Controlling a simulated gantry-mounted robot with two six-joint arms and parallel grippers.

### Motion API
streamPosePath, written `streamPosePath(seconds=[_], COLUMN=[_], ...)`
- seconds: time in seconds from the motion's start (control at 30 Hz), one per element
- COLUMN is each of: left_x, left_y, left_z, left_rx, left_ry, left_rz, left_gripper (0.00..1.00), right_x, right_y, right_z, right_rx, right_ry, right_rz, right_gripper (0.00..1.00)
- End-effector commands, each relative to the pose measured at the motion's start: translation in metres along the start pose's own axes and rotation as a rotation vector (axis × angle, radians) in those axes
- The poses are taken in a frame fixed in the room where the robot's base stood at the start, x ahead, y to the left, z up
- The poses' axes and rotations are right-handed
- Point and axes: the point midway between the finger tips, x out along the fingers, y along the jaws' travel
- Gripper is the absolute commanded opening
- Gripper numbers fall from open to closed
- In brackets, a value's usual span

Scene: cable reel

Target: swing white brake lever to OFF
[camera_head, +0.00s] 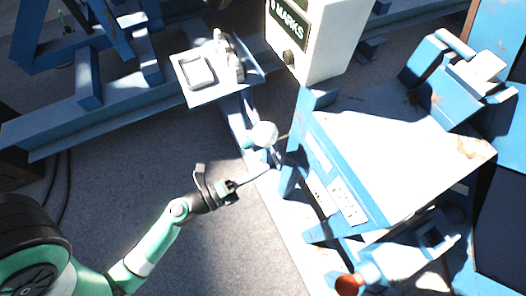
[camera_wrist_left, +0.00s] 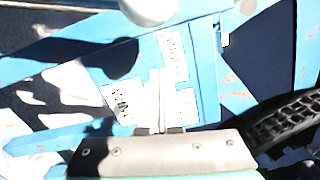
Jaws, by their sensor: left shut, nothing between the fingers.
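The white brake lever shows as a round white knob (camera_head: 264,134) on the left side of the blue machine frame. In the left wrist view a white rounded knob (camera_wrist_left: 150,8) is cut off by the top edge. My left gripper (camera_head: 268,170) is shut and empty, its thin fingers pointing right, a little below the knob and apart from it in the picture. In the left wrist view the shut fingers (camera_wrist_left: 160,88) show in front of the blue panel. The lever's pivot is hard to make out. My right gripper is not in view.
A blue panel with white labels (camera_head: 346,203) faces my left gripper. A red knob (camera_head: 348,284) stands low on the machine. A white box marked MARKS (camera_head: 318,42) is above. A tray of small parts (camera_head: 198,75) is at upper left. Grey floor (camera_head: 130,180) lies open at left.

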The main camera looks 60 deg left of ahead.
Motion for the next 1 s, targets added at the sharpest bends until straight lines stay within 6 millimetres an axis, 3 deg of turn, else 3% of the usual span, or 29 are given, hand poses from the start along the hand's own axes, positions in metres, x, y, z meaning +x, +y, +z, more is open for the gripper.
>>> streamPosePath(seconds=[0.17, 0.47, 1.0], left_x=[0.027, 0.032, 0.033], left_y=[-0.001, 0.000, -0.004], left_z=[0.004, 0.037, 0.044], left_rx=[0.000, 0.001, -0.012], left_ry=[-0.002, -0.003, -0.002], left_rz=[-0.002, 0.001, 0.002], left_gripper=[0.00, 0.00, 0.00], right_x=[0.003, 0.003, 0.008], right_y=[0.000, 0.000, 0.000], right_z=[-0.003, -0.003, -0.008], right_rx=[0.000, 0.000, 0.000], right_ry=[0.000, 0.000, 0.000], right_rz=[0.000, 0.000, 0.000], right_gripper=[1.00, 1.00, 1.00])
